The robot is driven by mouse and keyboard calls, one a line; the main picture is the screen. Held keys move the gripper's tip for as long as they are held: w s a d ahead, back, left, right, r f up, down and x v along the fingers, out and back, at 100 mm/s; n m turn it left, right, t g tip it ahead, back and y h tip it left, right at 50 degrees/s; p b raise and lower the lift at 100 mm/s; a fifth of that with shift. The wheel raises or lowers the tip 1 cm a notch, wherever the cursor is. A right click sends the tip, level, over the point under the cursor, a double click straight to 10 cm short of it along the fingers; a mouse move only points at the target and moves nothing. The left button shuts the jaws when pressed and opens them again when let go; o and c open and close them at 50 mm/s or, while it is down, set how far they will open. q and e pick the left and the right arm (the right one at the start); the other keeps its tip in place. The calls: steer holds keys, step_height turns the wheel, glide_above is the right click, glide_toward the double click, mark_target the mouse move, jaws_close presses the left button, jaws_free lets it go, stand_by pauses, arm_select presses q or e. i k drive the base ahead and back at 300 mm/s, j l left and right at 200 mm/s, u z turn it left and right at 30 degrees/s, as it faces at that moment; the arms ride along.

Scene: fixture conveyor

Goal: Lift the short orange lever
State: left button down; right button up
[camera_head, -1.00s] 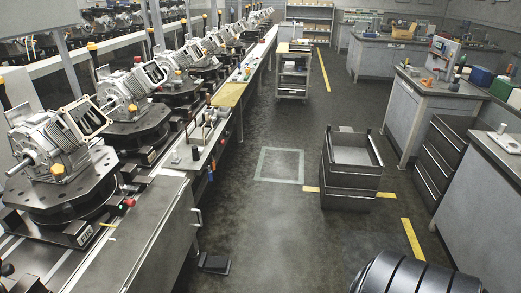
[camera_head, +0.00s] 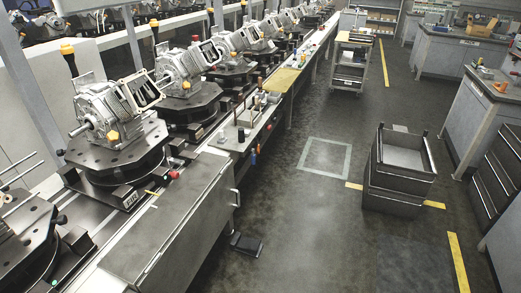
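Fixture stations with grey metal castings on black round bases line the conveyor on the left. Beside the nearest casting (camera_head: 100,108) stands a black upright lever with an orange-yellow knob (camera_head: 67,50). A similar lever (camera_head: 155,24) stands at the station behind it. A small orange-yellow knob (camera_head: 113,135) sits low on the front of the nearest casting, and another (camera_head: 186,85) on the second casting. I cannot tell which of these is the short orange lever. Neither of my grippers is in view.
A grey cabinet (camera_head: 185,225) stands along the conveyor's front edge, with a black foot pedal (camera_head: 246,244) on the floor beside it. A black drawer unit (camera_head: 400,170) stands at the right. The floor (camera_head: 310,230) between them is clear.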

mark_target(257, 145)
steer(key=i+l, duration=0.85)
steer(key=i, duration=0.15)
